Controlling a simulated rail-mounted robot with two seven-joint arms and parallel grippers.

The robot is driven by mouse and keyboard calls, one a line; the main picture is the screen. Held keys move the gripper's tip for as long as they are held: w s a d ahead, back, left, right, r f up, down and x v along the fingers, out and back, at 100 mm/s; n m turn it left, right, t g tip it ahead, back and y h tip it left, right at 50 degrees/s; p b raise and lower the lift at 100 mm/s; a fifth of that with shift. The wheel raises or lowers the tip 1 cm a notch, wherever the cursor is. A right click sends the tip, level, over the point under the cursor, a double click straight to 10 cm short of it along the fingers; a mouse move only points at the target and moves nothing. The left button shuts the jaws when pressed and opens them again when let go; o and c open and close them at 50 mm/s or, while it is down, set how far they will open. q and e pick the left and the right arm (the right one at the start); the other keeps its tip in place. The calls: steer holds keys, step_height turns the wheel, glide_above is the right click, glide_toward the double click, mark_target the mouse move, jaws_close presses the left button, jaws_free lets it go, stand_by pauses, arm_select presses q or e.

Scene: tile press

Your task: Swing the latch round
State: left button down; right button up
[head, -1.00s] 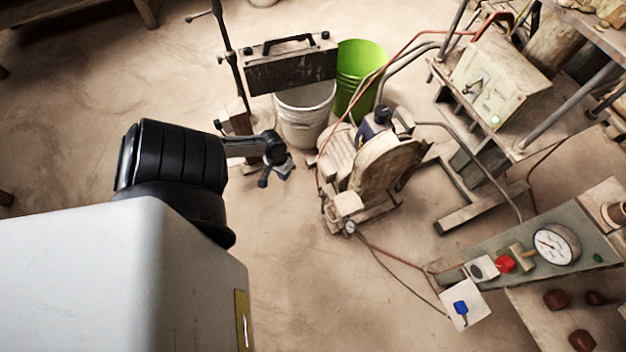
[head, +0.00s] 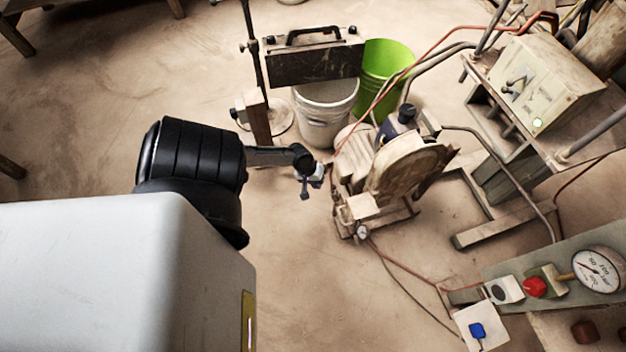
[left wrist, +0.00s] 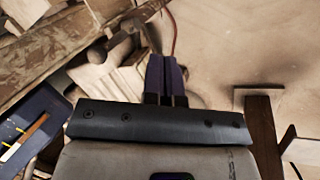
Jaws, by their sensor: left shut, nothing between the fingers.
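No part is clearly recognisable as the latch in either view. A dusty machine with a round disc (head: 410,170) stands on the floor at the middle of the head view. My left gripper (head: 309,180) is small there, just left of this machine; I cannot tell whether they touch. In the left wrist view its purple-blue fingers (left wrist: 165,78) are together with nothing between them, in front of blurred, dusty wooden-looking parts (left wrist: 118,72). My right gripper is in neither view.
A dark box (head: 315,65) with a handle is above a white bucket (head: 325,118), beside a green bucket (head: 385,68). A control panel with a gauge (head: 598,270) and a red knob (head: 535,287) is at lower right. Hoses cross the machine. Open floor lies below.

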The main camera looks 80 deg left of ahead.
arm_select(q)
steer(key=w, duration=0.1)
steer(key=w+d+b, duration=0.1)
steer(key=w, duration=0.1)
steer(key=shift+w+d+r, duration=0.1)
steer(key=shift+w+d, duration=0.1)
steer(key=shift+w, duration=0.05)
